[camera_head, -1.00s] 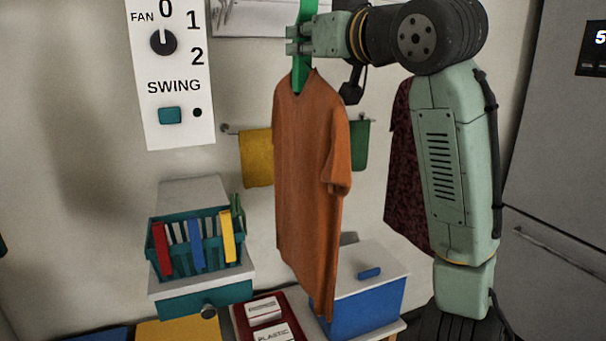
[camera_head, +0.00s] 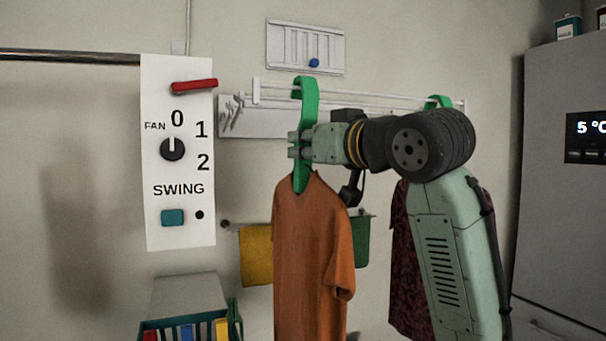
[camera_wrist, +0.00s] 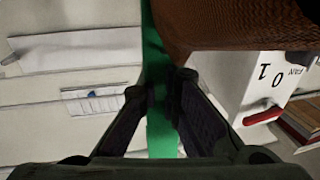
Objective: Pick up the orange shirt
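The orange shirt (camera_head: 312,265) hangs on a green hanger (camera_head: 304,95) in the head view, with its lower end cut off by the frame. My gripper (camera_head: 295,145) comes in from the right and is shut on the hanger just above the shirt's collar. In the wrist view the two fingers (camera_wrist: 160,98) sit on either side of the green hanger (camera_wrist: 159,130), and part of the orange shirt (camera_wrist: 230,22) shows at the top. The hanger's hook overlaps the wall rack in the head view; I cannot tell whether it rests on a rail.
The wall rack (camera_head: 385,98) runs behind my arm. A dark red patterned garment (camera_head: 402,275) hangs right of the shirt. A yellow towel (camera_head: 255,255) and a green towel (camera_head: 361,240) hang behind. A fan panel (camera_head: 178,110) with a red lever is left; a grey fridge (camera_head: 560,200) is right.

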